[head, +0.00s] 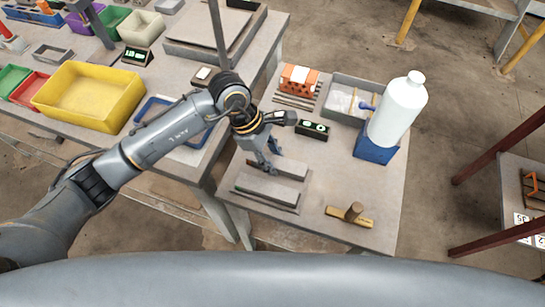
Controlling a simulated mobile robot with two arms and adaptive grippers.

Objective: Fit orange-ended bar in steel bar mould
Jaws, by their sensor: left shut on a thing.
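The steel bar mould (267,191) lies near the left front of the small grey table, with long grey side bars on a flat base. My left gripper (269,167) points down over the mould's back left part. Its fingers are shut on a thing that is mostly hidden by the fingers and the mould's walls. It appears to be the orange-ended bar, but I cannot make out an orange end. I cannot tell how deep it sits in the mould. My right gripper is not in view.
An orange hollow brick (299,78), a grey tray (344,117) and a white bottle (398,110) in a blue holder (375,148) stand farther back. A wooden-handled tool (352,214) lies right of the mould. A yellow bin (88,96) stands on the left table.

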